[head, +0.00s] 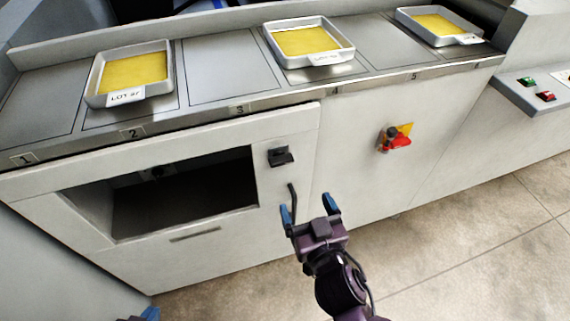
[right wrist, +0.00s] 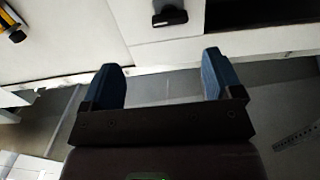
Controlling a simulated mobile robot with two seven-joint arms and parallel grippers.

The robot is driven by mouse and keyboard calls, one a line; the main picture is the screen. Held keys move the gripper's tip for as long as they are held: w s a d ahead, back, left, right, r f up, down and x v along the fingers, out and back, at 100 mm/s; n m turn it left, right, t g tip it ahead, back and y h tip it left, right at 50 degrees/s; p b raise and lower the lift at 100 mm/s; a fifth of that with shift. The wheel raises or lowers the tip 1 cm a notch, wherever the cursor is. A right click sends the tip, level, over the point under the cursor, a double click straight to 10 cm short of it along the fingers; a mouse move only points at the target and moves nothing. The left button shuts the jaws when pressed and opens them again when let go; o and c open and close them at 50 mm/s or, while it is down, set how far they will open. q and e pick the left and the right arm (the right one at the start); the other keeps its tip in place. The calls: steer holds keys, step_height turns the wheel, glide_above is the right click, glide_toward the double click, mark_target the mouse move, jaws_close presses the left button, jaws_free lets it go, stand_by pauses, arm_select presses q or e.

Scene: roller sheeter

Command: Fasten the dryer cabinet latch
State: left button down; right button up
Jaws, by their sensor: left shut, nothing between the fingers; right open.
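The dryer cabinet (head: 160,263) is a pale front with a dark rectangular opening. A small black latch (head: 281,156) sits near its upper right; it also shows at the top of the right wrist view (right wrist: 170,16). A thin dark upright handle (head: 292,197) is below it. I cannot tell whether the latch is engaged. My right gripper (head: 310,205) is open and empty, below and right of the latch, its left finger close to the handle in the picture; contact is unclear.
A red rotary switch (head: 397,140) on a yellow plate is on the panel to the right. Above, the numbered counter (head: 225,75) holds three trays with yellow sheets, one (head: 128,97) at the left. A button console (head: 535,95) stands far right. The floor (head: 470,240) is clear.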

mark_target(283, 164)
steer(key=x, duration=0.3)
steer(key=a+x, duration=0.1)
steer(key=x, duration=0.5)
steer(key=shift+a+r+b, duration=0.2)
steer(key=shift+r+b, duration=0.1)
steer(key=shift+b, duration=0.1)
steer(key=shift+x, duration=1)
steer(key=c, duration=0.9)
